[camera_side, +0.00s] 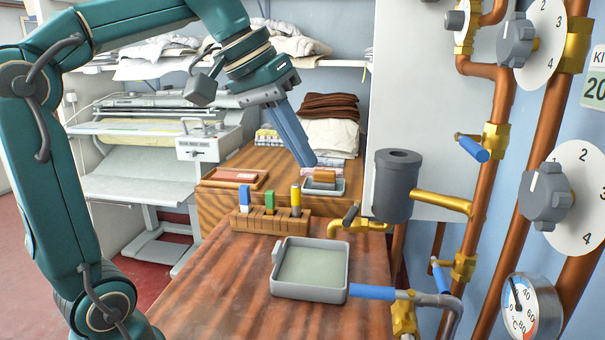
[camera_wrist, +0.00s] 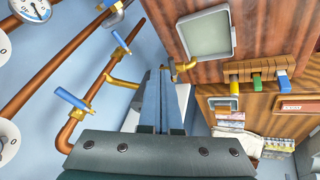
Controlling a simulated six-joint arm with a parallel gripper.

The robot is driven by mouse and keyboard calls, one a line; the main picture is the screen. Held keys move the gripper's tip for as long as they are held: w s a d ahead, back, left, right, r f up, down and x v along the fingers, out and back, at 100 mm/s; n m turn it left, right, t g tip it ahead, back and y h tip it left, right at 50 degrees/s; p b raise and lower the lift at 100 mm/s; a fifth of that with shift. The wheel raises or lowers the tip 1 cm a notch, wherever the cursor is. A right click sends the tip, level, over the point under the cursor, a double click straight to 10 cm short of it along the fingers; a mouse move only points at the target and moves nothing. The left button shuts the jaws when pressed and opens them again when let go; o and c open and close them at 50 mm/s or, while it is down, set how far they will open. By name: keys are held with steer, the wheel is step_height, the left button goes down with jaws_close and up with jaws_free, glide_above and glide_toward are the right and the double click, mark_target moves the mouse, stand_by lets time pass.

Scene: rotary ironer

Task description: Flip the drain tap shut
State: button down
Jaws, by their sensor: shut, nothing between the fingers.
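No label marks the drain tap. A brass tap (camera_side: 345,228) with a dark lever sticks out at the table's back right edge, beside the grey cylinder (camera_side: 393,190). It also shows in the wrist view (camera_wrist: 182,67), close to my fingertips. Blue-handled valves sit on the copper pipes: an upper lever (camera_side: 472,148) and a lower lever (camera_side: 440,275). Another blue handle (camera_side: 372,292) lies level by the tray on a grey pipe. My gripper (camera_side: 309,162) is shut and empty, above the back of the table and left of the cylinder. Its fingers (camera_wrist: 164,72) point down in the side view.
A grey tray (camera_side: 310,296) lies on the wooden table. A wooden block (camera_side: 270,222) with yellow, green and blue pieces stands behind it. Knobs (camera_side: 545,197) and a gauge (camera_side: 530,310) are at the right. The ironer (camera_side: 150,135) stands at the left. The table's front is clear.

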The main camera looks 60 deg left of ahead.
steer(key=w+a+n, duration=0.1)
steer(key=w+a, duration=0.3)
steer(key=n, duration=0.2)
glide_toward(349, 215)
steer(key=w+a+f, duration=0.2)
steer(key=w+f, duration=0.1)
steer(key=f, duration=0.2)
steer(key=shift+w+d+f, duration=0.35)
steer(key=shift+w+d, duration=0.1)
steer(key=shift+d, duration=0.05)
steer(key=shift+w+d+f, duration=0.15)
steer(key=shift+w+d, duration=0.05)
steer(key=shift+d, duration=0.3)
steer(key=shift+w+d+f, duration=0.1)
steer(key=shift+w+d, duration=0.15)
steer(key=shift+d, duration=0.25)
